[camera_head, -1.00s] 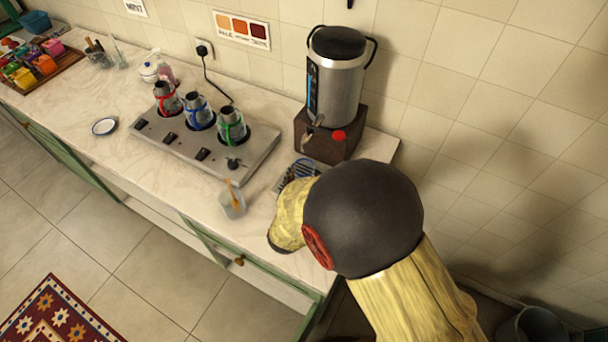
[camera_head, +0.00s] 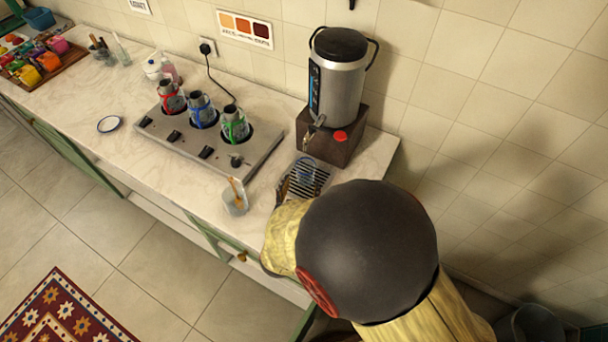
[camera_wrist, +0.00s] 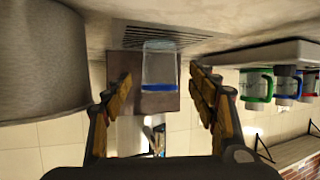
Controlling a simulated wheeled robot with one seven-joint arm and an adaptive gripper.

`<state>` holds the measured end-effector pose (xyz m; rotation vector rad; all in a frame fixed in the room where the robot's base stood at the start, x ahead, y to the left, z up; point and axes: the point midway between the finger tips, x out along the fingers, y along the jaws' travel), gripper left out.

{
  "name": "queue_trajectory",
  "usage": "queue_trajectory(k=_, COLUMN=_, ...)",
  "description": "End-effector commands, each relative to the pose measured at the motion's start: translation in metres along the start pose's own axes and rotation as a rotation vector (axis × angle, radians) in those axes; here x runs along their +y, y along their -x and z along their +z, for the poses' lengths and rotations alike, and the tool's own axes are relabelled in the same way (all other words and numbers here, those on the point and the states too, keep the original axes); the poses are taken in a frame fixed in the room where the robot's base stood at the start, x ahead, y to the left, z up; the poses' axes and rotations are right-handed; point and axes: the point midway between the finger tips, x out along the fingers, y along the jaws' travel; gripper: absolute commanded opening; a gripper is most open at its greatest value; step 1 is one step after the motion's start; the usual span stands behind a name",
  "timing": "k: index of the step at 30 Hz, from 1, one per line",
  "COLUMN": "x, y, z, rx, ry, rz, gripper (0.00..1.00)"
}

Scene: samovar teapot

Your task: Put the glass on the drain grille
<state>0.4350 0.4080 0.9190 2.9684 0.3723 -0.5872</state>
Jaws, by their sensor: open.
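The clear glass with a blue band (camera_wrist: 160,68) stands upright on the slotted drain grille (camera_wrist: 133,36), in front of the brown samovar base; the wrist view shows this upside down. In the head view the glass (camera_head: 305,171) is a faint blue-ringed shape on the grille (camera_head: 318,183). My gripper (camera_wrist: 163,88) is open, with one finger on each side of the glass in the picture and a gap to each. The glass appears farther out, beyond the fingertips. In the head view my arm hides most of my gripper.
The samovar (camera_head: 337,80) stands on its brown base (camera_head: 330,146) behind the grille, its tap above it. A cup with a wooden stick (camera_head: 235,198) stands left of my gripper. The burner panel (camera_head: 215,148) holds three small pots. A large grey curved surface fills the wrist view's left side.

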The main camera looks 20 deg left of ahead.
Motion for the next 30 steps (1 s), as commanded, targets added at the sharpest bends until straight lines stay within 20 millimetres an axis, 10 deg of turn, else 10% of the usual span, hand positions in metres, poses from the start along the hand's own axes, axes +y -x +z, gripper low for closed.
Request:
queue_trajectory(k=9, x=0.0, y=0.04, z=0.0, rx=0.0, ry=0.001, rz=0.0, gripper=0.58)
queue_trajectory(k=20, x=0.001, y=0.041, z=-0.002, rx=-0.005, ry=-0.007, rz=-0.002, gripper=0.58)
queue_trajectory(k=30, x=0.034, y=0.025, z=-0.083, rx=-0.154, ry=-0.182, rz=-0.126, gripper=0.58)
